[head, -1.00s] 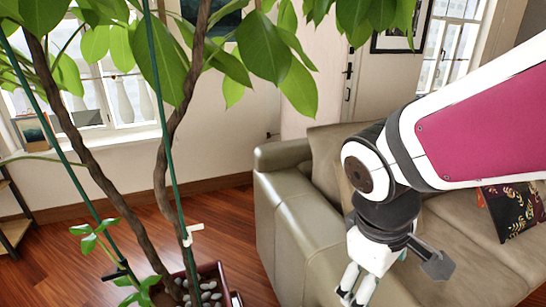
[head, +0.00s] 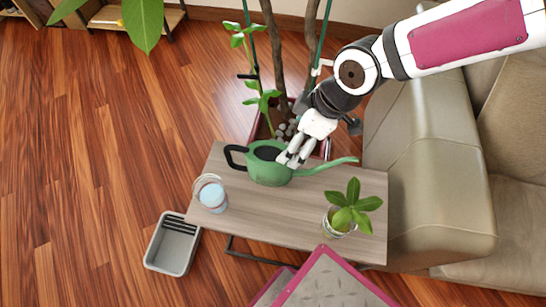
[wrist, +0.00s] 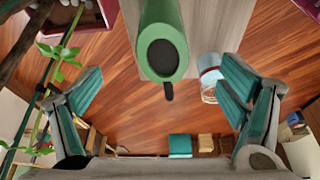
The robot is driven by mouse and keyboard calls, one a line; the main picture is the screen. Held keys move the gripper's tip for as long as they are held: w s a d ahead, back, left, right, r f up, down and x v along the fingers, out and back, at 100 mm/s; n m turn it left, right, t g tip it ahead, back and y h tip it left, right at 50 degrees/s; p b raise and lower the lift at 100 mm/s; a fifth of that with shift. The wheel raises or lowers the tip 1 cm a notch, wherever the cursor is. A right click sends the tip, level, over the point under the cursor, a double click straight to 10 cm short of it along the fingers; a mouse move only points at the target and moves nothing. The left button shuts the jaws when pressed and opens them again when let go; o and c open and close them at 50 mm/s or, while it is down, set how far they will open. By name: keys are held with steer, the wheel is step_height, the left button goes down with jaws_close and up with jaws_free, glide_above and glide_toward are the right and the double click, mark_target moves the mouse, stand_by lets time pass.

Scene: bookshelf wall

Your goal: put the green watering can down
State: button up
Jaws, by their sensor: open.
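The green watering can (head: 266,170) stands upright on the small wooden side table (head: 290,212). Its black handle points left and its long spout points right. My gripper (head: 288,162) is over the can's right side in the head view, its fingertips overlapping the body near the spout. In the wrist view the two teal-padded fingers are spread wide, and the can (wrist: 162,45) with its dark round opening shows between and beyond them. Nothing is seen clamped. I cannot tell whether a finger touches the can.
A glass of bluish water (head: 211,195) stands at the table's left end, and a glass with a leafy cutting (head: 345,215) at its right. A grey bin (head: 173,243) is on the floor. A potted plant (head: 284,128) stands behind, a sofa (head: 428,170) at right.

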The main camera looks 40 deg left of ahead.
mark_target(273, 153)
steer(key=shift+s+a, duration=0.35)
steer(key=shift+a, duration=0.15)
steer(key=shift+s+a+f, duration=0.15)
steer(key=shift+a+f, duration=0.05)
steer(key=shift+f, duration=0.05)
steer(key=b+x, duration=0.1)
steer(key=x, duration=0.7)
steer(key=shift+s+a, duration=0.1)
steer(key=shift+y, duration=0.3)
steer(key=shift+s+a+b+x, duration=0.15)
steer(key=shift+b+x, duration=0.15)
steer(key=shift+x, duration=1)
steer(key=shift+s+a+b+x, duration=0.15)
steer(key=shift+b+x, duration=0.1)
steer(key=shift+x, duration=1.1)
steer(key=shift+r, duration=0.15)
steer(key=shift+c, duration=0.6)
steer(key=c, duration=1.9)
steer(key=shift+r, duration=0.1)
